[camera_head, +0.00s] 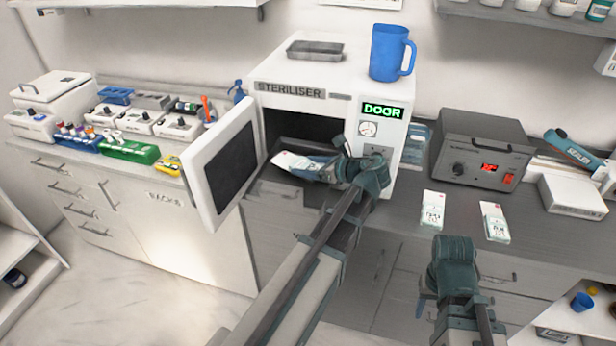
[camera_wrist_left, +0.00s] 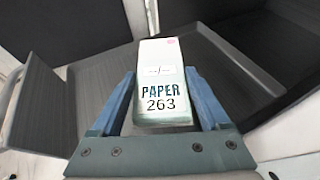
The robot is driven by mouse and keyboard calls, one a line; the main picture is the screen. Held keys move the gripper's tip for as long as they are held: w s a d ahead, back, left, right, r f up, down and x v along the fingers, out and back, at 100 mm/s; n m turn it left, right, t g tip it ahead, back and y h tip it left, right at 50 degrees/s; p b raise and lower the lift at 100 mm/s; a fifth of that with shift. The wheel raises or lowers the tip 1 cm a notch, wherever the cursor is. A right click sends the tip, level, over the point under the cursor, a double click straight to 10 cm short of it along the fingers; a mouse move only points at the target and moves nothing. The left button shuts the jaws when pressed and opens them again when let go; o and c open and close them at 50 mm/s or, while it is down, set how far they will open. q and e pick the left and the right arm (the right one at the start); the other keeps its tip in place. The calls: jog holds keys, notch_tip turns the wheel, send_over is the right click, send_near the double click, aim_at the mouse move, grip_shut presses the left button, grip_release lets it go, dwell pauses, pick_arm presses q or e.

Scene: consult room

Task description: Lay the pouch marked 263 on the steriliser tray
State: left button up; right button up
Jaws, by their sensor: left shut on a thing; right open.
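The pouch marked 263 (camera_wrist_left: 161,84) is a white and pale green packet with the words PAPER 263, held between the blue fingers of my left gripper (camera_wrist_left: 163,100). In the head view the pouch (camera_head: 297,162) is at the open mouth of the steriliser (camera_head: 272,74), and my left gripper (camera_head: 345,165) is shut on it. The dark steriliser tray (camera_wrist_left: 225,75) lies beneath and beyond the pouch in the left wrist view; I cannot tell whether they touch. The steriliser door (camera_head: 203,170) stands open to the left. My right gripper (camera_head: 452,245) is open and empty near the counter's front edge.
Two other pouches, one (camera_head: 432,210) and another (camera_head: 494,221), lie on the counter to the right. A grey box with a red display (camera_head: 478,150) stands behind them. A blue jug (camera_head: 391,52) and a metal dish (camera_head: 315,50) sit on the steriliser.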

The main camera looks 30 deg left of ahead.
pick_arm(q)
jog(key=shift+f+b, duration=0.75)
jog(key=shift+f, duration=0.45)
pick_arm(e)
jog(key=shift+f, duration=1.25)
pick_arm(q)
jog(key=shift+f, duration=0.25)
jog(key=o, duration=1.2)
jog(key=shift+r, duration=0.1)
jog(key=shift+d+r, duration=0.25)
jog(key=shift+r, duration=0.1)
jog(key=p+v, duration=0.4)
jog(key=v, duration=0.6)
jog(key=s+d+f+n+h, duration=0.4)
jog(key=s+d+n, duration=0.1)
jog(key=d, duration=0.2)
jog(key=s+d+f+n+g+h, duration=0.1)
jog(key=s+d+f+n+h, duration=0.3)
jog(key=d, duration=0.3)
jog(key=s+d+f+n+g+h, duration=0.1)
jog(key=s+d+f+n+h, duration=0.3)
jog(key=s+d+n, duration=0.3)
jog(key=shift+s+d+f+p, duration=0.1)
jog(key=shift+d+f+p, duration=0.15)
jog(key=shift+f, duration=0.35)
pick_arm(e)
notch_tip(320, 180, up, 5)
jog(key=shift+f, duration=0.2)
